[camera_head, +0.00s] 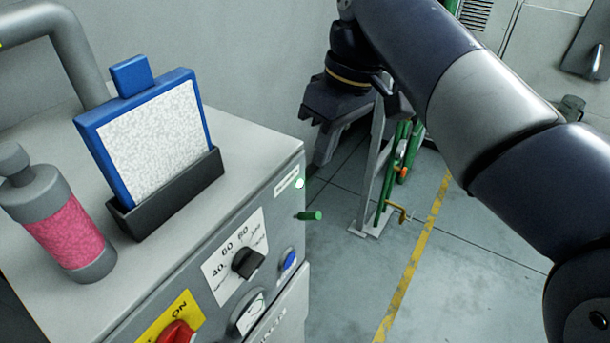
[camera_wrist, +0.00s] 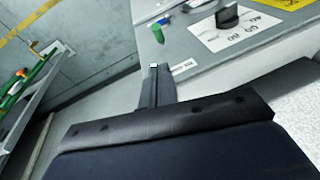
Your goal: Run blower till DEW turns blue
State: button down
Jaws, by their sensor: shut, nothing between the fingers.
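A grey cabinet (camera_head: 245,145) stands at the left. Its front carries a red switch (camera_head: 177,332) on a yellow ON plate, a black knob (camera_head: 248,262) on a numbered white scale, a blue button (camera_head: 289,260), a round gauge-like part (camera_head: 247,314) and a protruding green peg (camera_head: 310,215). I cannot read DEW anywhere. A canister with pink filling (camera_head: 70,238) stands on top. My gripper (camera_head: 322,152) is shut and empty beyond the cabinet's right corner; its fingers also show in the wrist view (camera_wrist: 154,72), apart from the controls.
A blue-framed white granular panel (camera_head: 155,135) stands in a black holder on the cabinet top. A grey pipe (camera_head: 75,55) rises behind it. A stand with green rods (camera_head: 385,180) is on the floor behind my gripper. Floor with a yellow line (camera_head: 415,255) is clear at the right.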

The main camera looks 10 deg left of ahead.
aim_at(308, 216)
jog(key=shift+s, duration=0.15)
jog(key=x, duration=1)
